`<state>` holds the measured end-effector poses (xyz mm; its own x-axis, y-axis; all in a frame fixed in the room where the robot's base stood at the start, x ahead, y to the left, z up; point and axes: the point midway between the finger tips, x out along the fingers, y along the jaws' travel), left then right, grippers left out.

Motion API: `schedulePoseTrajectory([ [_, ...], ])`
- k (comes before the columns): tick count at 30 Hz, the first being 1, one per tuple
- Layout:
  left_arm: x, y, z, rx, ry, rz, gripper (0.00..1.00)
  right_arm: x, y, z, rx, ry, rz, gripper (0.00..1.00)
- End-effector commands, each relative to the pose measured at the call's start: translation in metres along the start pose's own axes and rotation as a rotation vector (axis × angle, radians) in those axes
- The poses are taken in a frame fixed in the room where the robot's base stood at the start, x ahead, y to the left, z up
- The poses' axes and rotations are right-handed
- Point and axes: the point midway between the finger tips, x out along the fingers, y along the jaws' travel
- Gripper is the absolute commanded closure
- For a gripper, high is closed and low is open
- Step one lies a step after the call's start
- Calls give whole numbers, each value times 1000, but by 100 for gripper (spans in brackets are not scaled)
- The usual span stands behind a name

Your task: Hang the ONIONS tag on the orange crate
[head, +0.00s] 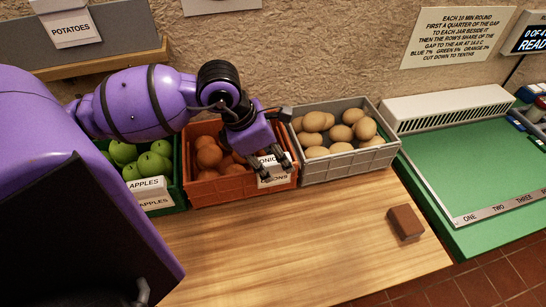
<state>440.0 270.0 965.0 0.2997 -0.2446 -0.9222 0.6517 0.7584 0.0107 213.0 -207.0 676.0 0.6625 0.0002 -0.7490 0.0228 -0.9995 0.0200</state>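The white ONIONS tag (275,181) is at the front rim of the orange crate (225,190), near its right corner. Its lettered front face lies against the crate's front, and a second lettered part shows higher up by the rim. The crate holds several orange-brown round items. My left gripper (276,172) reaches down from above over the tag. Its two dark fingers are spread apart, with part of the tag showing between them. The fingers hide part of the lettering, and whether they touch the tag is unclear. My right gripper is out of view.
A green crate of apples (150,160) with an APPLES tag stands left of the orange crate. A grey crate of potatoes (345,170) stands right. A brown block (405,222) lies near the table's right end. A POTATOES tag (70,25) is at upper left.

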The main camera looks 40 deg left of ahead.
Motion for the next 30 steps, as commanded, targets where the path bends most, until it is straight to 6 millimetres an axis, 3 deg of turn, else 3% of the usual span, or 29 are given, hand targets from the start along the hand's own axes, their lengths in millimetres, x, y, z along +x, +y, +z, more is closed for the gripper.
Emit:
schedulePoseTrajectory([
  [14,-8,1,0,0,0,2,52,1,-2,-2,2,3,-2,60],
  [30,-105,0,0,-2,1,0,52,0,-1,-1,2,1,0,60],
])
